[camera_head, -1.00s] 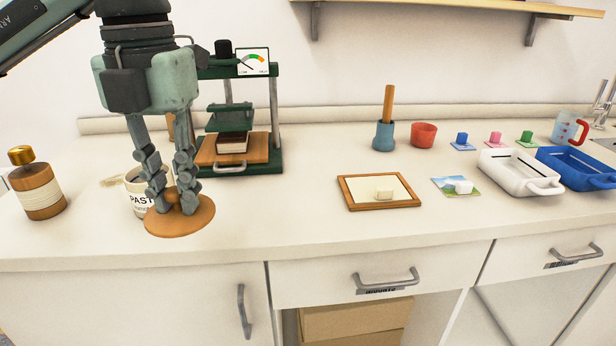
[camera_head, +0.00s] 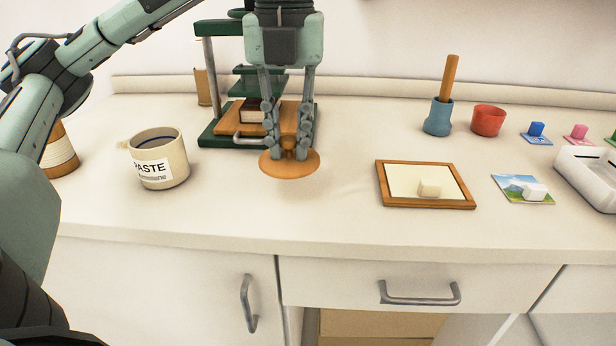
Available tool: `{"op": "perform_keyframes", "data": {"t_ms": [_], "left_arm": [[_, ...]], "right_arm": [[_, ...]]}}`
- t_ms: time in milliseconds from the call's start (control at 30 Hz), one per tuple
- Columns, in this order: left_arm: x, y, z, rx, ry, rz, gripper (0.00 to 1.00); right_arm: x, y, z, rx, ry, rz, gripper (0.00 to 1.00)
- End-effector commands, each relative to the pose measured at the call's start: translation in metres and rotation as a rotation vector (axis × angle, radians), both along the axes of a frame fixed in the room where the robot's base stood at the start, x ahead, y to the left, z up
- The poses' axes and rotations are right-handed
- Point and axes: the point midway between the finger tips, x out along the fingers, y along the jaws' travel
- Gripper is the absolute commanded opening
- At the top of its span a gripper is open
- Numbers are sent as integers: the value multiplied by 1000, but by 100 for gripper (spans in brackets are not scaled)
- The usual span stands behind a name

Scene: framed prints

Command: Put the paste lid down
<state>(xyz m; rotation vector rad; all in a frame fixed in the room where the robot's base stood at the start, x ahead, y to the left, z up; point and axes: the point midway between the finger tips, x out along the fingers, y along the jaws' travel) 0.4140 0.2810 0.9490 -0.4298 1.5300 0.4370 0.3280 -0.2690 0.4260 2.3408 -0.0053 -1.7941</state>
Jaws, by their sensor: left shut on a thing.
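The paste lid (camera_head: 289,164) is a round orange-brown disc with a knob at its middle. My left gripper (camera_head: 288,145) is shut on the knob and holds the lid level. The lid appears to hang a little above the counter, in front of the green press. The paste pot (camera_head: 160,160), cream with a PASTE label, stands uncovered on the counter to the left of the lid. My right gripper is not in view.
The green press (camera_head: 222,140) with a wooden board and a dark block stands behind the lid. A wooden frame (camera_head: 384,187) with a pale block lies to the right. A blue pot (camera_head: 438,118) and red cup (camera_head: 488,121) stand farther back. The counter (camera_head: 260,215) in front is clear.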

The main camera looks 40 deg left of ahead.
Motion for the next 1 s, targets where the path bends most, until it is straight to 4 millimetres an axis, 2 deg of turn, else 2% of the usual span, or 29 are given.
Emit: {"op": "perform_keyframes", "data": {"t_ms": [33,100,267,600,1000], "left_arm": [[9,-4,-9,-2,3,-2,0],[19,-6,-11,-1,2,0,0],[30,-9,-18,-1,-1,0,0],[30,-9,-58,-1,1,0,0],[30,-9,-61,-1,-1,0,0]], "right_arm": [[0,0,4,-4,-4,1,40],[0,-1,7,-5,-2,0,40],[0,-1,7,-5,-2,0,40],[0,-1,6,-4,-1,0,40],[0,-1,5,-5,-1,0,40]]}}
